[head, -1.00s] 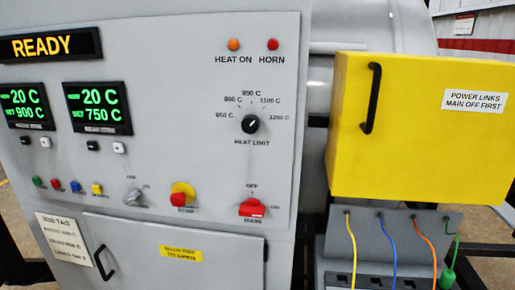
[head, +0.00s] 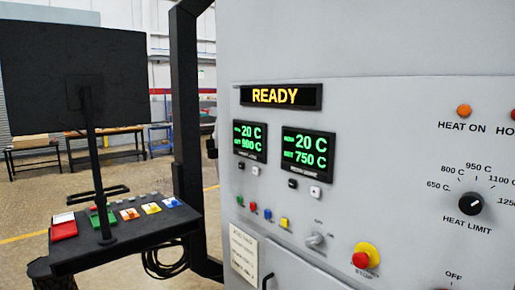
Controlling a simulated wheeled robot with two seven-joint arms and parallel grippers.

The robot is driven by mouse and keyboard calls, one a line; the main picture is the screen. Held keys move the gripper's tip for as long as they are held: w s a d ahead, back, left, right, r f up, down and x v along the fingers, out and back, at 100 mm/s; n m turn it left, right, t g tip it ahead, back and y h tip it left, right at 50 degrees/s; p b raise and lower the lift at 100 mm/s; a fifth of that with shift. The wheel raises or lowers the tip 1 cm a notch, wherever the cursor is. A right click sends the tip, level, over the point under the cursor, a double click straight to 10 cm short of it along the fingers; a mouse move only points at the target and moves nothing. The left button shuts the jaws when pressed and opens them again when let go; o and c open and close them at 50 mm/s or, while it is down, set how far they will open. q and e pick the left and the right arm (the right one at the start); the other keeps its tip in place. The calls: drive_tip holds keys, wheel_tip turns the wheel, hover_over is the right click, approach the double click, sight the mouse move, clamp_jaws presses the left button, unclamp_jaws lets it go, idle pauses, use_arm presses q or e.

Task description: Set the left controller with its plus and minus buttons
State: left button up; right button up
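The left controller (head: 250,136) is a black display on the grey furnace panel. Its green digits read 20 C above and a set value of 900 C below. Under it sit its two small buttons, a black one (head: 241,165) and a white one (head: 255,170); their plus and minus marks are too small to read. The right controller (head: 308,151) reads 20 C and set 750 C, with a black button (head: 292,184) and a white button (head: 314,191) below. Neither of my grippers shows in the head view.
A READY sign (head: 281,96) is above the controllers. Small coloured buttons, a selector (head: 315,240), a red-and-yellow stop button (head: 364,257) and the heat limit knob (head: 470,204) share the panel. At left stand a dark desk (head: 130,247) and a black monitor (head: 75,75).

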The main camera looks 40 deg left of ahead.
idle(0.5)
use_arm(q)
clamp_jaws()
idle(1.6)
